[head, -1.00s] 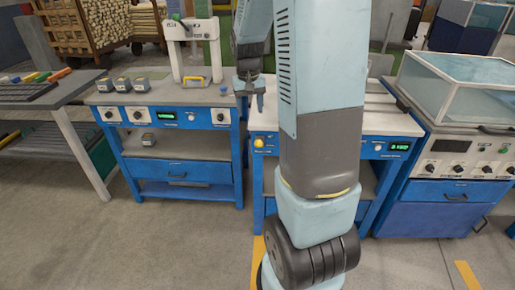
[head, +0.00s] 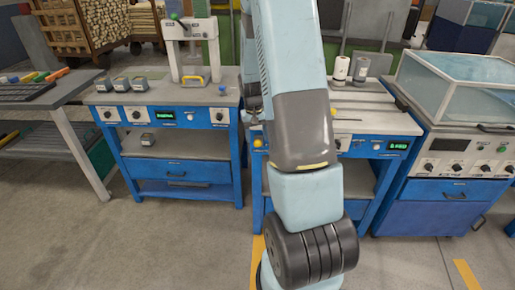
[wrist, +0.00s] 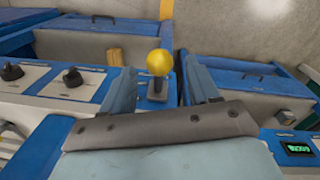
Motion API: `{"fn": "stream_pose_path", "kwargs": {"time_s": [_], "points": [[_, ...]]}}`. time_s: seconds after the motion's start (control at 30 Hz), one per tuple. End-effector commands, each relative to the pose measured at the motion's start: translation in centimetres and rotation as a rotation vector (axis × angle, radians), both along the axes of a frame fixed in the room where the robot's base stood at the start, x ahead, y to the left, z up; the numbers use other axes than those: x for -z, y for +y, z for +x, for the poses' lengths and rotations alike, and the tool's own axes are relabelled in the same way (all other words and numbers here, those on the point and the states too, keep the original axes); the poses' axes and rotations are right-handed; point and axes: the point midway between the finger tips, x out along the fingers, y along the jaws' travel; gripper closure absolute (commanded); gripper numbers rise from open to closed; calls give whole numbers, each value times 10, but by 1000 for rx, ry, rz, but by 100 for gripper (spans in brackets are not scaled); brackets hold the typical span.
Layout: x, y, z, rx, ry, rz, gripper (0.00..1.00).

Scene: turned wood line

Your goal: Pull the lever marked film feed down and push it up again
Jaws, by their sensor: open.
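A lever with a round yellow knob (head: 258,143) stands at the left end of the front panel of the middle blue machine. In the wrist view the knob (wrist: 159,62) shows on a short dark stem, beyond and between my two fingers. My gripper (wrist: 160,92) is open and empty, and I see no contact with the knob. In the head view my gripper (head: 252,115) is just above the lever, partly hidden by my arm. I cannot read the lever's marking.
A left blue bench (head: 180,149) with dials and a green display stands across a narrow gap. A glass-covered cabinet (head: 455,140) is at the right. Grey floor lies in front.

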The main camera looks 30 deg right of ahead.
Motion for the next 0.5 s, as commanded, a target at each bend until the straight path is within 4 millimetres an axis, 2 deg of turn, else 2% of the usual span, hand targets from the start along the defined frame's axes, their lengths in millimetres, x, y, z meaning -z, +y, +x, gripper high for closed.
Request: {"fn": "stream_pose_path", "kwargs": {"time_s": [0.03,0.2,0.5], "points": [[10,0,-1,0,5,2,40],[36,-2,-2,0,4,1,40],[59,-4,-2,0,0,0,40]]}}
